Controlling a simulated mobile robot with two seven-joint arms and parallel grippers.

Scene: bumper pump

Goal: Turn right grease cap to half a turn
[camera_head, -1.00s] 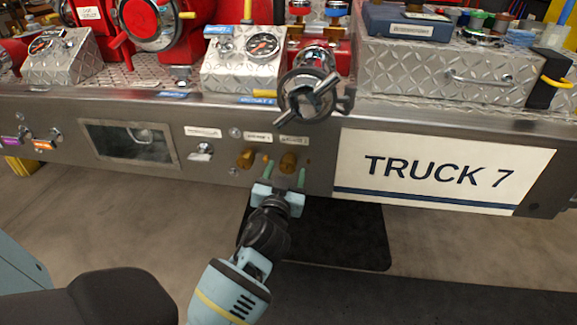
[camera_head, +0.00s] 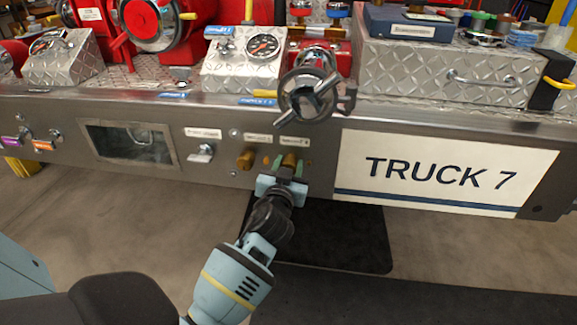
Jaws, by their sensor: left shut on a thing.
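The right grease cap (camera_head: 289,160) is a small brass knob on the steel bumper, under a white label. My left gripper (camera_head: 287,168) reaches up to it from below, its greenish fingers on either side, shut on this cap. The fingers hide part of the cap, so its turn angle cannot be read. The left grease cap (camera_head: 246,159) is a similar brass knob just to the left, and nothing holds it. My right gripper is not in view.
A large chrome inlet with handles (camera_head: 308,95) juts out just above the caps. A chrome latch (camera_head: 201,153) sits to the left. A white TRUCK 7 sign (camera_head: 440,174) is to the right. Below the bumper is a dark mat (camera_head: 345,235) on open floor.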

